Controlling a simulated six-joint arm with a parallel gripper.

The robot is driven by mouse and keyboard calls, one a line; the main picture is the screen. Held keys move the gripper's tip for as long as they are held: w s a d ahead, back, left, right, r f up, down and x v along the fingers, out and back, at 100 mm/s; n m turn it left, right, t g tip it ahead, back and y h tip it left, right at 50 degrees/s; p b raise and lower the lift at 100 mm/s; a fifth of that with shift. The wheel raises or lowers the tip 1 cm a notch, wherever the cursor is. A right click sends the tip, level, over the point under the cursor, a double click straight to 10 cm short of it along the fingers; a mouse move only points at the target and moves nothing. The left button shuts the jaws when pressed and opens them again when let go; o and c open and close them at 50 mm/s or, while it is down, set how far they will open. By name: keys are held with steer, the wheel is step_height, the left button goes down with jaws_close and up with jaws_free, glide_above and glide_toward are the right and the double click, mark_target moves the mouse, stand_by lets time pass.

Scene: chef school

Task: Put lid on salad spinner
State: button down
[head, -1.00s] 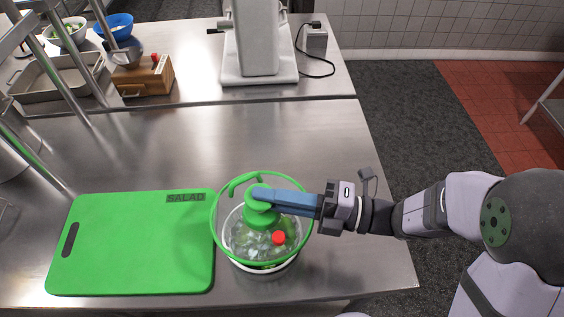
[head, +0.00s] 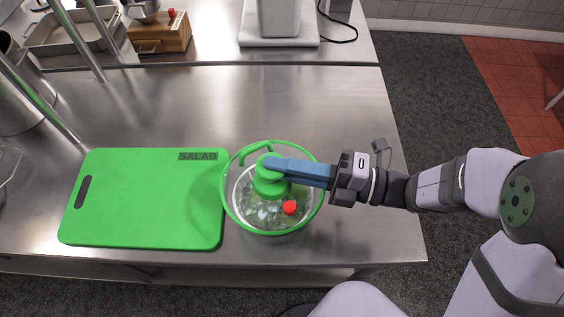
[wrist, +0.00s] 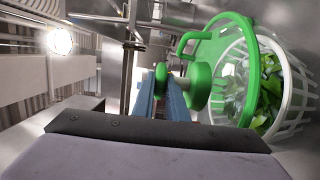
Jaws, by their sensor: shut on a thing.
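The lid (head: 225,200) is clear with a green rim, a green crank and a green knob (head: 268,187). My gripper (head: 268,165) is shut on the green knob, reaching in from the right. The lid is over the salad spinner, whose white slatted basket (wrist: 296,118) holds green leaves (wrist: 268,90). In the wrist view the lid's green rim (wrist: 250,85) appears apart from the basket's rim. The exact height of the gap is hard to tell. A red piece (head: 290,207) shows near the lid's front right.
A green cutting board (head: 145,200) marked SALAD lies just left of the spinner. The steel table (head: 340,100) is clear behind it, and its front edge is close. A wooden box (head: 160,38), metal trays and a white appliance base (head: 278,32) stand on the back counter.

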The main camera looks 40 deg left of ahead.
mark_target(318, 192)
steer(key=shift+f+b, duration=1.15)
steer(key=shift+f, duration=0.25)
steer(key=shift+b, duration=0.5)
stand_by(0.6)
steer(key=shift+f+b, duration=0.55)
steer(key=shift+b, duration=0.35)
stand_by(1.0)
stand_by(0.3)
steer(key=c, duration=1.7)
jaws_free()
steer(key=b+v, duration=0.2)
steer(key=v, duration=0.3)
steer(key=shift+w+d+f, duration=0.1)
steer(key=shift+w+d, duration=0.1)
steer(key=shift+b+v, duration=0.3)
steer(key=shift+v, duration=0.6)
